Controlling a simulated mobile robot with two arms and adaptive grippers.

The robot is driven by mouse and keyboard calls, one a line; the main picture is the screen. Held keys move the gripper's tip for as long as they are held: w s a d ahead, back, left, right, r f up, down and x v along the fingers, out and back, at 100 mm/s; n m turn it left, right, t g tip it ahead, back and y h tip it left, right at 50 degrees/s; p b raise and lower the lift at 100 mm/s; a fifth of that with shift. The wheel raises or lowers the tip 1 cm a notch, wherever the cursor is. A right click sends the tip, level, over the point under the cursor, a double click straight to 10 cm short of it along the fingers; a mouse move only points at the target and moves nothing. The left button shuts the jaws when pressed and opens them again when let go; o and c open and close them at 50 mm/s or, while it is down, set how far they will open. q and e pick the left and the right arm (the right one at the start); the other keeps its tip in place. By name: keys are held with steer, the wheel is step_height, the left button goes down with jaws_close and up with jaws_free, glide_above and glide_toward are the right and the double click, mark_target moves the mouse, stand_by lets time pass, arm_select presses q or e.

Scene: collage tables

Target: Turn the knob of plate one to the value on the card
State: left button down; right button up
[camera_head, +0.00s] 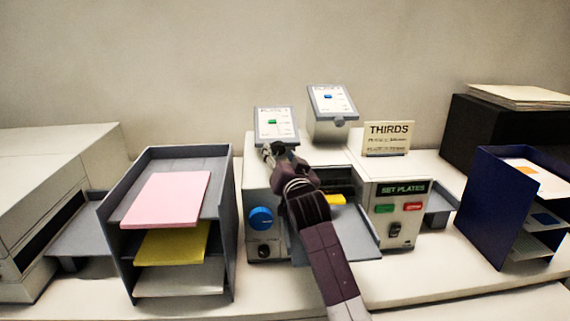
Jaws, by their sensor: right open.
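The left tilted plate (268,128) carries a white label with a green mark; its heading is too small to read surely. My right gripper (274,150) is open at this plate's lower edge and hides what is there, so I cannot tell whether it touches a knob. The other tilted plate (318,93), with a blue mark, stands behind to the right with a small grey knob (339,122) at its lower edge. The card (389,129) reads "THIRDS" above smaller lines that I cannot read. My left gripper is not in view.
The machine's front has a blue dial (260,218), a black knob (263,251), and a "SET PLATES" panel (403,190) with green and red buttons. A grey paper rack (225,240) stands left, a navy rack (487,210) right. My arm crosses the machine's middle.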

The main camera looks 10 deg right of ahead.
steer(key=s+d, duration=0.1)
steer(key=s, duration=1)
steer(key=shift+s+d, duration=0.25)
steer(key=shift+f, duration=0.1)
